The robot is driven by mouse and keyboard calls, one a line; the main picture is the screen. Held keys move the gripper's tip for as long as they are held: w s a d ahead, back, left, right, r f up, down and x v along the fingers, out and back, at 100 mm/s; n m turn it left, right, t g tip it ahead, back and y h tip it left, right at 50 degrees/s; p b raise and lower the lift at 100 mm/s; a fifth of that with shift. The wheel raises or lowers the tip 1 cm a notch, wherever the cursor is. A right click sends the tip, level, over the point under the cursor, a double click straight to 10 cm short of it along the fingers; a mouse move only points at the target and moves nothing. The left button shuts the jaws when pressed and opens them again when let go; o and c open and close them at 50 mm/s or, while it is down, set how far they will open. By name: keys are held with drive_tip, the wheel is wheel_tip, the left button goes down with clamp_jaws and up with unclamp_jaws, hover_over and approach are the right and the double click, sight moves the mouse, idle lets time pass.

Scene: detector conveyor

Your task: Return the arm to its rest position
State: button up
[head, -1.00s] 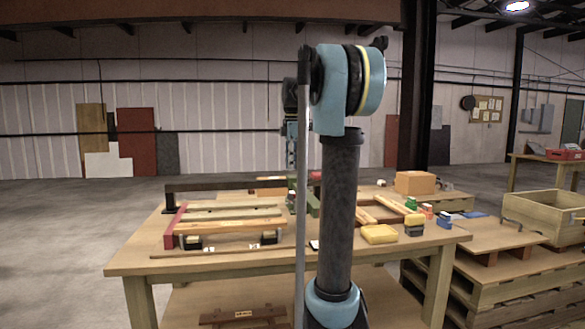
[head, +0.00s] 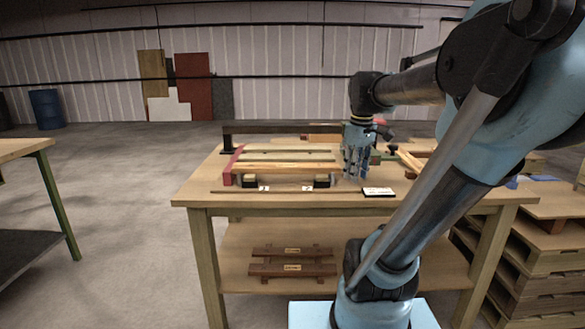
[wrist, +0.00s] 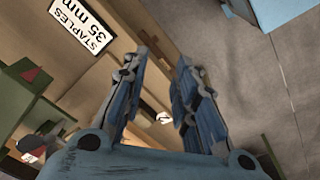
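My gripper (head: 356,172) hangs fingers down over the right half of the wooden workbench (head: 200,195), left of my bent arm in the head view. It is just behind and left of a white card (head: 378,191). In the wrist view the two blue fingers of my gripper (wrist: 164,62) stand apart with nothing held between them. Whether the fingertips touch anything on the bench cannot be told.
A wooden slatted frame with a red end (head: 233,165) lies left of my gripper. A dark raised bar (head: 270,128) runs along the bench's back. Pallets (head: 520,255) stand at the right. Another table (head: 22,150) is at the left, with open floor between.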

drive_tip(key=s+f+m, duration=0.7)
drive_tip(key=s+f, duration=0.5)
drive_tip(key=f, duration=0.4)
drive_tip(key=shift+s+a+f+t, duration=0.15)
drive_tip(key=shift+a+f+t, duration=0.1)
drive_tip(key=shift+f+t, duration=0.15)
drive_tip(key=shift+w+f, duration=0.2)
drive_tip(key=shift+w, duration=0.25)
drive_tip(key=shift+s, duration=0.15)
